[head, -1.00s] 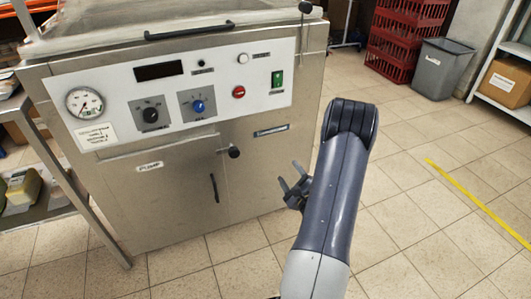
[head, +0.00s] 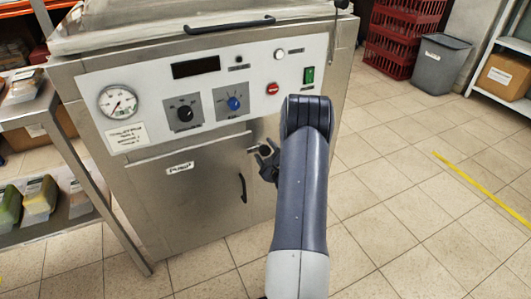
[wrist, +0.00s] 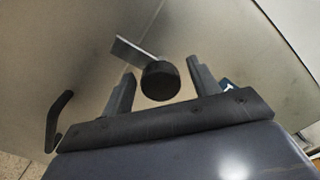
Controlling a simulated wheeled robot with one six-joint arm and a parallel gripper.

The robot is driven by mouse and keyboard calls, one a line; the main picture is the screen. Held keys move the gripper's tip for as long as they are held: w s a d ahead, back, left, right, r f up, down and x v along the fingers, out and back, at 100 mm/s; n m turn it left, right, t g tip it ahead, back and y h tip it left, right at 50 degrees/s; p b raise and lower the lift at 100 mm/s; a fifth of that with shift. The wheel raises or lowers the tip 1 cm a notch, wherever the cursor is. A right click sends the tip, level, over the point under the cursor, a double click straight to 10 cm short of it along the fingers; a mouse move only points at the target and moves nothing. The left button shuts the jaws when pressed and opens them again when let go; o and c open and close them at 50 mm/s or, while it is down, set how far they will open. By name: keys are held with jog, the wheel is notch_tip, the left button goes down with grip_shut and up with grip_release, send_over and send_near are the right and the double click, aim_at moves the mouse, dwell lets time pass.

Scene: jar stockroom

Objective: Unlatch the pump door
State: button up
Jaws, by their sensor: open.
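The pump door (head: 195,215) is a steel panel on the front of the machine, with a "PUMP" label (head: 180,168). Its latch shows as a short metal bar (head: 252,150); the rest is hidden behind my gripper in the head view. In the wrist view the latch has a flat bar (wrist: 128,50) and a round black knob (wrist: 160,82). My gripper (head: 267,160) is open in front of the latch. In the wrist view its fingers (wrist: 160,67) stand on either side of the knob, with a gap showing at each side.
A black door handle (head: 242,187) is below the latch; it also shows in the wrist view (wrist: 57,120). Above is the control panel with a gauge (head: 117,101) and knobs. A steel shelf (head: 75,225) stands at left.

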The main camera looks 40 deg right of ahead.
jog(key=shift+c, duration=0.6)
jog(key=c, duration=0.8)
jog(key=shift+n, duration=0.4)
jog(key=shift+c, duration=0.3)
